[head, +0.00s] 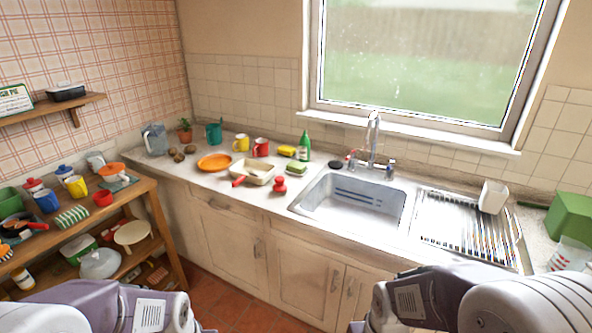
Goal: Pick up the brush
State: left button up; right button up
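A small red knobbed thing (280,186) stands on the counter, left of the sink, just in front of a cream pan. It may be the brush, but it is too small to be sure. A red handle (238,182) juts from the left of the cream pan (259,171); it seems to be the pan's own. No other thing is clearly a brush. Both my arms come in along the bottom edge, well short of the counter. Neither gripper shows, so I cannot see their fingers.
The steel sink (352,202) is empty, with a tap (374,140) behind it and a drainer (465,230) at right. A green bottle (304,146), yellow sponge (287,151), mugs and an orange plate (214,162) crowd the counter. A wooden shelf unit (150,200) stands left.

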aim_at(279, 187)
jog(key=i+j+z, duration=0.2)
jog(key=i+z, duration=0.2)
jog(key=i+j+z, duration=1.1)
jog(key=j, duration=0.4)
